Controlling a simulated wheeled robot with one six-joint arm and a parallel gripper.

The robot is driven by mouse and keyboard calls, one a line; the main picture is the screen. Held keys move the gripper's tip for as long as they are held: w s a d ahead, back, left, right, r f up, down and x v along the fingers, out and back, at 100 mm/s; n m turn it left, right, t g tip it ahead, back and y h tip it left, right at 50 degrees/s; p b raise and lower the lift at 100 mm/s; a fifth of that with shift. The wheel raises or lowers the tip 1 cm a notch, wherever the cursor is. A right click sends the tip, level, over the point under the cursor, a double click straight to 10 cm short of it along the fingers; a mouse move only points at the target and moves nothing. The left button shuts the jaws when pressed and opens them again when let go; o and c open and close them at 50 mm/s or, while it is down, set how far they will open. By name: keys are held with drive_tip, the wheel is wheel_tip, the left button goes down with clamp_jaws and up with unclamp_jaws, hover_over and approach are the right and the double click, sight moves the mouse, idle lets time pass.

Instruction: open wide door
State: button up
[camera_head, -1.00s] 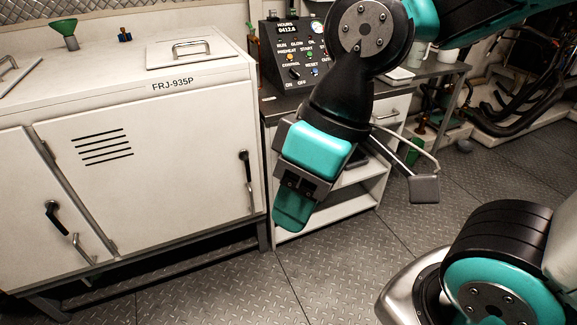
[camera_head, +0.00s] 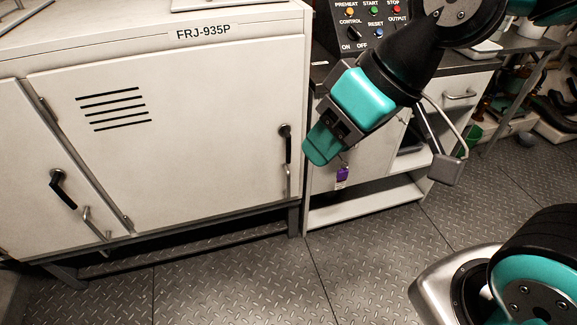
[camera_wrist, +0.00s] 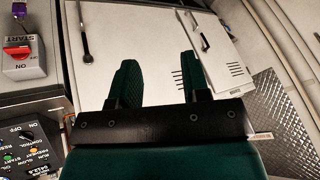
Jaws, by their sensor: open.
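The wide door (camera_head: 190,140) is a white cabinet panel with black vent slots, closed flush with the cabinet front. Its black upright handle (camera_head: 286,145) is near the door's right edge, with a thin metal bar below it. My gripper (camera_head: 322,148) is just right of this handle in the head view, apart from it. In the wrist view my gripper (camera_wrist: 158,78) shows two green fingers spread apart with nothing between them. The wide door (camera_wrist: 148,40) lies beyond them, and its handle (camera_wrist: 84,38) shows at upper left, outside the fingers.
A narrower door (camera_head: 30,170) with its own black handle (camera_head: 61,187) is at left. A control panel (camera_head: 365,25) stands on a bench at right, with a purple tag (camera_head: 342,176) below. A red switch (camera_wrist: 18,51) shows in the wrist view. The plate floor (camera_head: 240,270) ahead is clear.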

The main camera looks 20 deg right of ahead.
drive_tip(key=w+d+f+m+t+b, duration=0.1)
drive_tip(key=w+f+t+b, duration=0.35)
drive_tip(key=f+b, duration=0.6)
drive_tip(key=w+d+f+m+t+b, duration=0.1)
drive_tip(key=w+f+t+b, duration=0.2)
drive_tip(key=w+f+b, duration=0.55)
drive_tip(key=m+t+h+b, duration=0.2)
drive_tip(key=t+b, duration=0.6)
drive_tip(key=b, duration=0.4)
approach(290, 155)
drive_tip(key=shift+g+y, duration=0.25)
drive_tip(key=shift+y, duration=0.05)
drive_tip(key=p+x, duration=0.5)
drive_tip(key=x, duration=0.1)
drive_tip(key=p+x, duration=0.3)
drive_tip(key=x, duration=0.1)
drive_tip(key=shift+w+d+r+p, duration=0.1)
drive_tip(key=shift+d+r+p, duration=0.05)
drive_tip(key=shift+r+p, duration=0.2)
drive_tip(key=shift+w+f, duration=0.25)
drive_tip(key=shift+w, duration=0.15)
clamp_jaws()
